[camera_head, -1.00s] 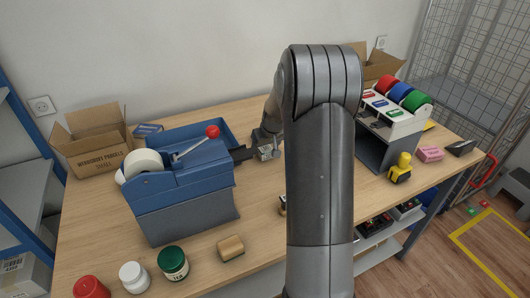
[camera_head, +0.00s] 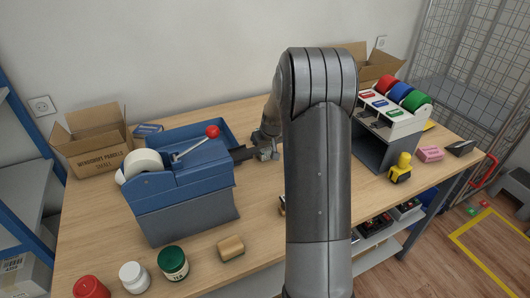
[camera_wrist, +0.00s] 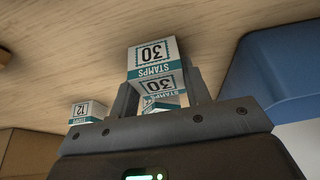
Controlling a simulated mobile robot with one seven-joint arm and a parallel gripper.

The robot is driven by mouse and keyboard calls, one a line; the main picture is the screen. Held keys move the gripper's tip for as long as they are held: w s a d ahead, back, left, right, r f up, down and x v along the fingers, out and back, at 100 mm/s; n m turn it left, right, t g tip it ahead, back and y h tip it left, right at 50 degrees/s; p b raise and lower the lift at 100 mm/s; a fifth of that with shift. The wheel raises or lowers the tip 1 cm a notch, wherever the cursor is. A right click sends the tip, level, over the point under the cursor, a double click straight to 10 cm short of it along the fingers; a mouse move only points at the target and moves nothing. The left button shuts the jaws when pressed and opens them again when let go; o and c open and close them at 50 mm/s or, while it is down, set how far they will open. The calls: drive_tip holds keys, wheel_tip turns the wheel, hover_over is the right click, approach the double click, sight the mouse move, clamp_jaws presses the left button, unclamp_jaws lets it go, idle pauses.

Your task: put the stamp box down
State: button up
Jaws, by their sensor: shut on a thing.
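In the head view my gripper (camera_head: 265,147) is near the table, right of the blue tape dispenser, partly hidden by my arm. The held box is not clear there, and contact with the table cannot be told.
The blue dispenser with a red-knobbed lever (camera_head: 185,175) stands close left of my gripper. An open carton (camera_head: 95,155) is behind it. Jars (camera_head: 173,263) and a wooden block (camera_head: 231,248) are at the front. A tape rack (camera_head: 385,140) stands at the right.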

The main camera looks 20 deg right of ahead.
drive_tip(key=shift+c, duration=0.4)
drive_tip(key=shift+r, duration=0.55)
wheel_tip(320, 180, up, 3)
drive_tip(key=shift+f, duration=0.1)
drive_tip(key=s+d+r, duration=0.7)
drive_tip(key=s, duration=0.1)
drive_tip(key=w+d+f, duration=0.1)
drive_tip(key=w+d, duration=1.6)
drive_tip(key=d, duration=0.2)
wheel_tip(320, 180, down, 10)
drive_tip(key=shift+r, duration=0.2)
drive_tip(key=shift+f, duration=0.15)
